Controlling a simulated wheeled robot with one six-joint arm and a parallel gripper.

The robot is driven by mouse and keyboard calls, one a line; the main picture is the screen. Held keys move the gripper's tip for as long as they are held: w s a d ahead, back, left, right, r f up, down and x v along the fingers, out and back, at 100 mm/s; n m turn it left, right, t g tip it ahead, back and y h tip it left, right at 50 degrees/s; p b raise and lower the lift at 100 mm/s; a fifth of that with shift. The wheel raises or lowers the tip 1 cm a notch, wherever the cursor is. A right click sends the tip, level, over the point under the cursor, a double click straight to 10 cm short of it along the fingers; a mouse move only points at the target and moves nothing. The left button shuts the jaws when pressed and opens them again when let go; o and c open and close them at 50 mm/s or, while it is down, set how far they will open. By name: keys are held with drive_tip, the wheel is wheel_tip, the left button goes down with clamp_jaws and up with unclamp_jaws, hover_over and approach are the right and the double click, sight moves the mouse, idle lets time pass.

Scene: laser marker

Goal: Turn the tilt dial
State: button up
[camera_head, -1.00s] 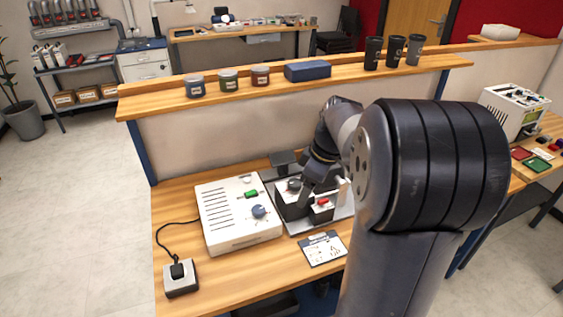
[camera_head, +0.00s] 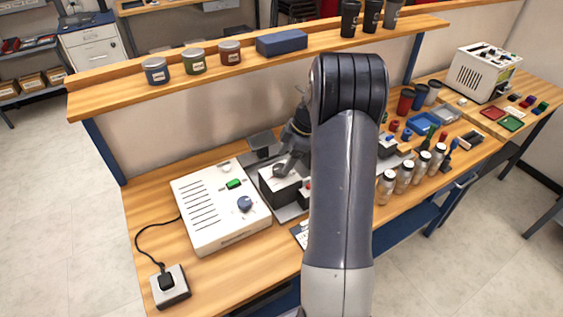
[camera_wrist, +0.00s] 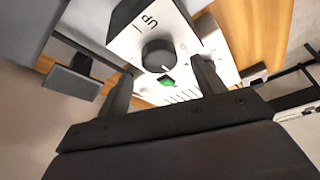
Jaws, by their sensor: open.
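A dark round dial (camera_wrist: 159,55) with a white pointer mark sits on a white panel marked "UP" (camera_wrist: 128,42) in the wrist view. The panel tops a black box (camera_head: 272,184), right of the white controller in the head view. My gripper (camera_wrist: 164,68) is open, with one finger on each side of the dial and gaps visible between fingers and dial. In the head view my gripper (camera_head: 284,164) reaches down over the black box, and my arm hides the box's right part. I cannot tell whether the fingertips are level with the dial.
The white controller (camera_head: 205,215) has a green switch (camera_head: 233,184) and a blue knob (camera_head: 245,204). A dark square plate (camera_wrist: 70,82) stands beside the box. A cabled button box (camera_head: 170,288) is front left. Several bottles (camera_head: 404,177) stand at right. A shelf (camera_head: 120,88) runs behind.

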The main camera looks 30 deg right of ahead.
sight(280, 167)
drive_tip(key=shift+x, duration=1.65)
drive_tip(key=c, duration=1)
